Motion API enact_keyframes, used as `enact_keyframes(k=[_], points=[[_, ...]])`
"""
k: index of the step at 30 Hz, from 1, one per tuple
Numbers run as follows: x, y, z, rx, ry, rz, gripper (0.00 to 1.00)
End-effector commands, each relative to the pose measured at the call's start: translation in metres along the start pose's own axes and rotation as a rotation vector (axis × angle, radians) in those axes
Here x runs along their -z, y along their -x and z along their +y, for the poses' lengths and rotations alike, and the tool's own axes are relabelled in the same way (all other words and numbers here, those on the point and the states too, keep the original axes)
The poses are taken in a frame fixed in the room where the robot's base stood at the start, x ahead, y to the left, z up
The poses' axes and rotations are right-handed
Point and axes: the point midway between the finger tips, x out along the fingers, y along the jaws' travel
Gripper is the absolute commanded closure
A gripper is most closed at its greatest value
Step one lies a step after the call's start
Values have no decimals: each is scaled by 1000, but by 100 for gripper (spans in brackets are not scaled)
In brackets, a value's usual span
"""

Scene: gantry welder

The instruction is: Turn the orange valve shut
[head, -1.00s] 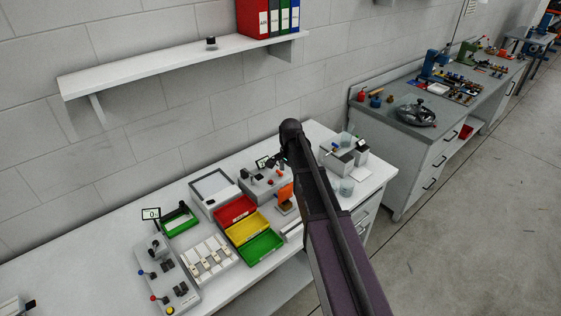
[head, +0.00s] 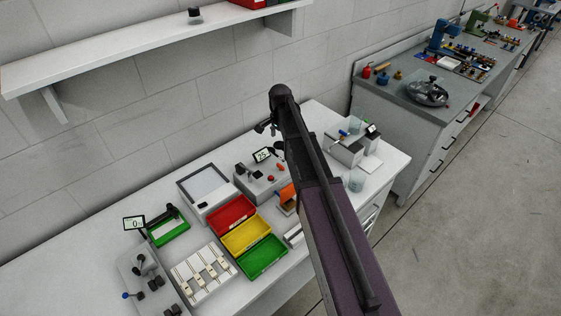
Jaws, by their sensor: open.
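A small orange-red handle (head: 281,167) sits on a grey control box (head: 253,187) on the white bench, just left of my arm. It looks like the orange valve, but it is too small to tell its turn position. My gripper (head: 265,127) shows as small dark parts at the far end of my arm, above and behind the box. It is open and apart from the handle. My arm hides part of the bench right of the box.
Red (head: 232,214), yellow (head: 246,235) and green (head: 262,256) bins stand in front of the box. An orange piece (head: 287,197) is partly behind my arm. A grey device (head: 345,150) stands to the right. A wall shelf (head: 150,45) hangs above.

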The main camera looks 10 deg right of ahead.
Motion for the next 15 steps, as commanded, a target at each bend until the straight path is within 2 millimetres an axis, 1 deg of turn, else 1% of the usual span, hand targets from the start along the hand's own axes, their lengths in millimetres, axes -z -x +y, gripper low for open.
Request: enact_keyframes(k=[2, 15], points=[[1, -3, 1, 0, -2, 0, 6], [4, -3, 2, 0, -6, 0, 6]])
